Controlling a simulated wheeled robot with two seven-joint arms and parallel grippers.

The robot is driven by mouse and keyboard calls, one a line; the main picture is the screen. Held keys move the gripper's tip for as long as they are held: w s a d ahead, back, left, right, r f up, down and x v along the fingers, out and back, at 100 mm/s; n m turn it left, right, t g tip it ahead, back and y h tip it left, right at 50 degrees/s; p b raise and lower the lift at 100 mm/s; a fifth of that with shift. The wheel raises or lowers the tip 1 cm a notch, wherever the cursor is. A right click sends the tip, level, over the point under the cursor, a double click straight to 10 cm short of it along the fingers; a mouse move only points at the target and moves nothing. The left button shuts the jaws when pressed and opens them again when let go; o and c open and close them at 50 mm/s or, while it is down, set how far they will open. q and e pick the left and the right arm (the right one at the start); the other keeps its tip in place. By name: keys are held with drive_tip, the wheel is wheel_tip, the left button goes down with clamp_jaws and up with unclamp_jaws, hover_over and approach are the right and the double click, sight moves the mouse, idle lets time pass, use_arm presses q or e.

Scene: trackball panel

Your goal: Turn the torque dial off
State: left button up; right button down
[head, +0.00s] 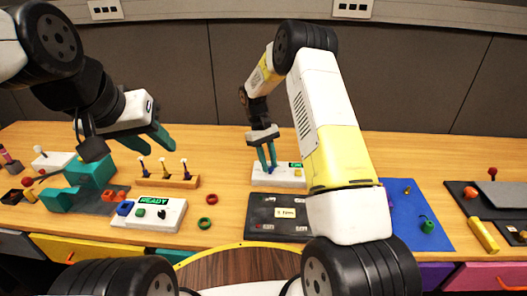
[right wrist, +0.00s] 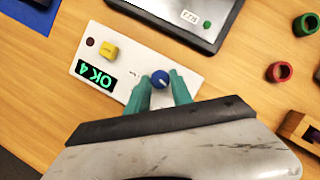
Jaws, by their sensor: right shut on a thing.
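A white panel (head: 262,180) stands at the middle back of the table; it also shows in the right wrist view (right wrist: 122,72). It carries a round blue dial (right wrist: 160,79) with a light pointer mark, a yellow knob (right wrist: 108,50), a dark red round spot (right wrist: 91,42) and a green-lit display (right wrist: 95,75) reading "OK 4", upside down in the wrist view. The label by the dial is too small to read. My right gripper (head: 268,167) points down with its teal fingers on both sides of the blue dial, shut on it. My left gripper (head: 162,142) is open and empty, above the table at left.
A second white panel (head: 150,216) with a "READY" display stands at front left. A dark panel (head: 262,226) lies in front of the white one. Green and red rings (head: 204,224) lie between them. A wooden rack (head: 180,181) holds small upright pegs. A blue mat (head: 405,222) lies right.

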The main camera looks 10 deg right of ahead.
drive_tip(key=shift+n, duration=0.5)
drive_tip(key=c, duration=1.1)
unclamp_jaws()
drive_tip(key=shift+c, duration=0.2)
drive_tip(key=v, duration=0.7)
drive_tip(key=shift+a+r, duration=0.25)
drive_tip(key=shift+r, duration=0.1)
